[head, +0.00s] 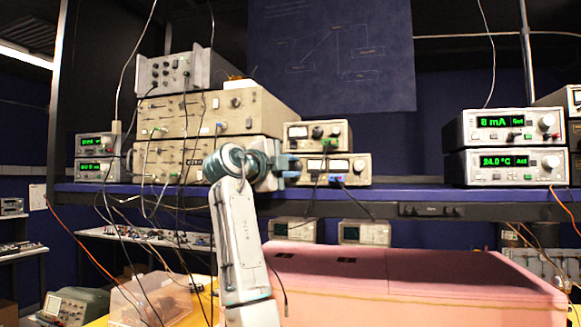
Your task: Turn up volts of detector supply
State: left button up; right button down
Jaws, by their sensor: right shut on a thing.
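Two small beige supply units with meters and knobs are stacked on the shelf, an upper one (318,134) and a lower one (338,168). No label naming the detector supply can be read. My right gripper (293,170) is at the left end of the lower unit's front. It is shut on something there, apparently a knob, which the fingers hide. Cables plug into the lower unit's front, one with a blue plug (337,180). My left gripper is not in view.
Large beige instruments (205,112) with hanging cables stand left of the gripper. Two controllers with green displays (512,167) stand at the right of the blue shelf (420,192). A pink foam enclosure (420,285) lies below. The shelf's middle right is clear.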

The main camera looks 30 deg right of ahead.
jog(key=m+y, duration=0.1)
jog(key=m+p, duration=0.1)
jog(key=m, duration=0.1)
jog(key=m+y, duration=0.1)
jog(key=m, duration=0.1)
jog(key=shift+r+y+p, duration=0.25)
jog(key=shift+y+p, duration=0.05)
jog(key=shift+p, duration=0.1)
jog(key=m+y, duration=0.1)
jog(key=m, duration=0.2)
jog(key=shift+s+d, duration=0.1)
jog(key=shift+m+t+y, duration=0.5)
jog(key=shift+m+y, duration=0.2)
jog(key=shift+m, duration=0.2)
jog(key=c, duration=1.2)
grip_release()
jog(key=shift+r, duration=0.1)
jog(key=shift+c, duration=0.2)
jog(key=shift+s, duration=0.1)
